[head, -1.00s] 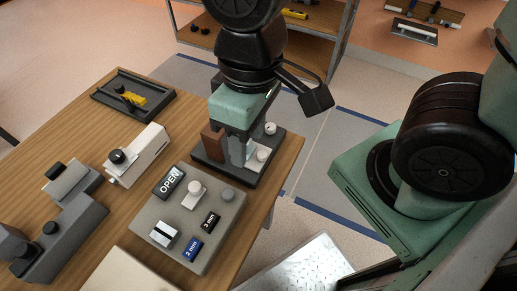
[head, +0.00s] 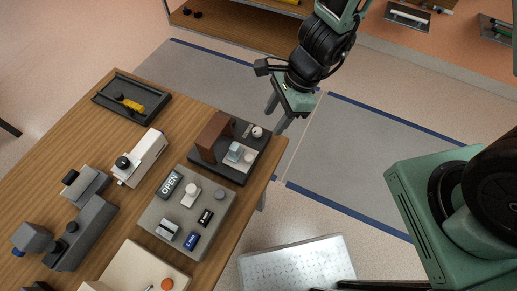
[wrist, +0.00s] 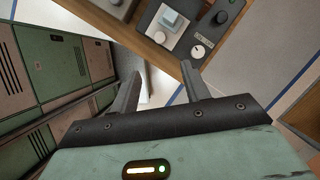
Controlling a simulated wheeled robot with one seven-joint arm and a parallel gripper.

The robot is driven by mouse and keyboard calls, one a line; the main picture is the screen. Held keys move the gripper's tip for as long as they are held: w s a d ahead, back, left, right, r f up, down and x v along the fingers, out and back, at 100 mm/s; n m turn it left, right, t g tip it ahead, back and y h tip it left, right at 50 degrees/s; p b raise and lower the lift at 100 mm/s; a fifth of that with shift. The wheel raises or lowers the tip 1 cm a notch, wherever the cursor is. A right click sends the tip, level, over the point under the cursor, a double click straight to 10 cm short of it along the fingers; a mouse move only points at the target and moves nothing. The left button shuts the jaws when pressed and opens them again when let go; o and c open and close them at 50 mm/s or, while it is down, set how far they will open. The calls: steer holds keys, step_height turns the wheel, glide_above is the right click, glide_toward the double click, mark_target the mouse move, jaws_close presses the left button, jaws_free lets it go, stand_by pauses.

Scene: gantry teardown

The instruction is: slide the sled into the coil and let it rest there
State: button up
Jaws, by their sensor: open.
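My gripper (head: 277,116) is open and empty, past the right edge of the table; its two spread fingers also show in the wrist view (wrist: 161,75). A dark base plate (head: 232,175) lies at the table's right edge. On it stand an upright brown block (head: 212,137), which may be the coil, and a low pale-blue block (head: 235,151), which may be the sled. The pale block sits just right of the brown one, apart from my gripper. I cannot tell how far it reaches into the brown block. It shows at the top of the wrist view (wrist: 172,20).
A grey panel (head: 180,215) with an OPEN sign and labelled pieces lies in front of the plate. A white box (head: 145,158), grey blocks (head: 92,225) and a dark tray (head: 118,102) with a yellow piece share the table.

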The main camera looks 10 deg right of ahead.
mark_target(250, 157)
steer(key=b+x, duration=0.3)
steer(key=x, duration=1.3)
steer(key=shift+a+f, duration=0.1)
